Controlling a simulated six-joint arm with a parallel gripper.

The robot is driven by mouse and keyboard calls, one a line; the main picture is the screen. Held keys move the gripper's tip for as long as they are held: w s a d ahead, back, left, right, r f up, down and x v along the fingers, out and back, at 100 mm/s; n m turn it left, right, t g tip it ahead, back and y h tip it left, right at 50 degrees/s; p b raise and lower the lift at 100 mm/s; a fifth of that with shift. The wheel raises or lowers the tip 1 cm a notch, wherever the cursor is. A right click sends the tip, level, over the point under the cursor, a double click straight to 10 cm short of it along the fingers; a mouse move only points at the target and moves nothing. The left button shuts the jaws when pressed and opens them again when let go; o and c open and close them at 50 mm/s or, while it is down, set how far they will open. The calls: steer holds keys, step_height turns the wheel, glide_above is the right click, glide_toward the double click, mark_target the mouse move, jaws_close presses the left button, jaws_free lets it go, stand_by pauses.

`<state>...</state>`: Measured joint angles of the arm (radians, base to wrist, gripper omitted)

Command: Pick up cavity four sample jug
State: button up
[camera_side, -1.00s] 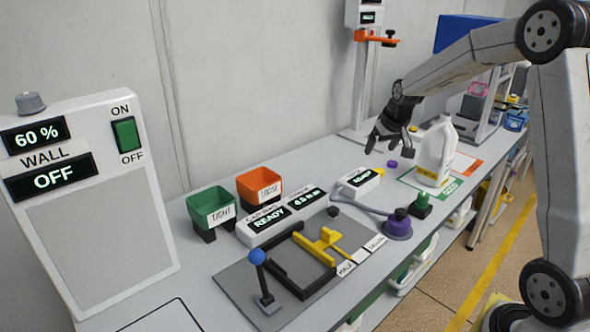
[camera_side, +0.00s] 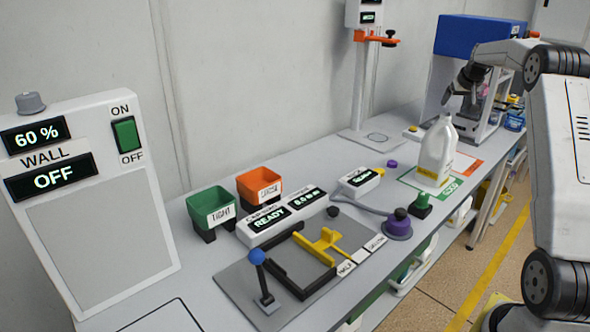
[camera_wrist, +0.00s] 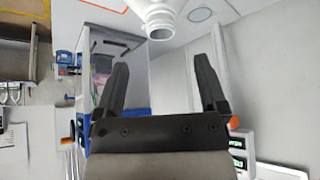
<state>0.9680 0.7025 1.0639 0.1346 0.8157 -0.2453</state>
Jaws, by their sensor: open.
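My gripper (camera_side: 466,85) is raised behind and to the right of the jug, in front of the blue-topped machine, apart from the jug. In the wrist view my gripper (camera_wrist: 160,65) is open, with nothing between its fingers. A white jug neck (camera_wrist: 160,24) shows at the top of that view, beyond the fingertips; the rest of that jug is cut off.
The blue-topped machine (camera_side: 478,36) stands at the bench's far end. Green (camera_side: 209,202) and orange (camera_side: 258,180) bins are further left. A tall stand (camera_side: 366,75) is behind.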

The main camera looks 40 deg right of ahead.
mark_target(447, 116)
steer(key=shift+x, duration=1.35)
steer(key=shift+x, duration=2.6)
steer(key=shift+s+a, duration=0.1)
steer(key=c, duration=1.1)
steer(key=shift+c, duration=0.2)
steer(key=shift+r, duration=0.1)
